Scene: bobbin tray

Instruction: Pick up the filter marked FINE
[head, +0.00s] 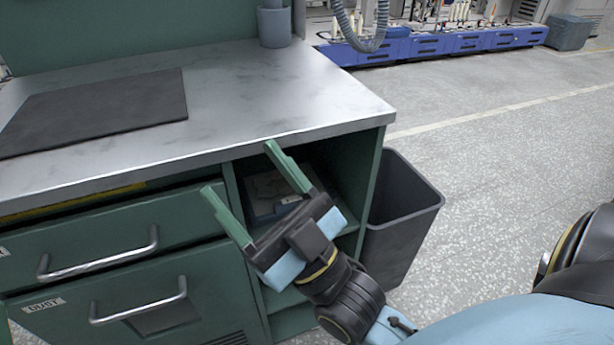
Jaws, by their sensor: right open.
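My right gripper (248,190) is open and empty, with its two green fingers spread in front of the open shelf bay of the green cabinet (110,240). A grey-blue tray (258,208) stands on the shelf behind the gripper and is partly hidden by it. My left gripper is not in view.
The metal worktop (240,95) overhangs the shelf, with a dark mat (95,110) on its left. Drawers with bar handles (100,262) are left of the bay. A dark bin (405,210) stands right of the cabinet. A grey cup (274,25) stands at the back.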

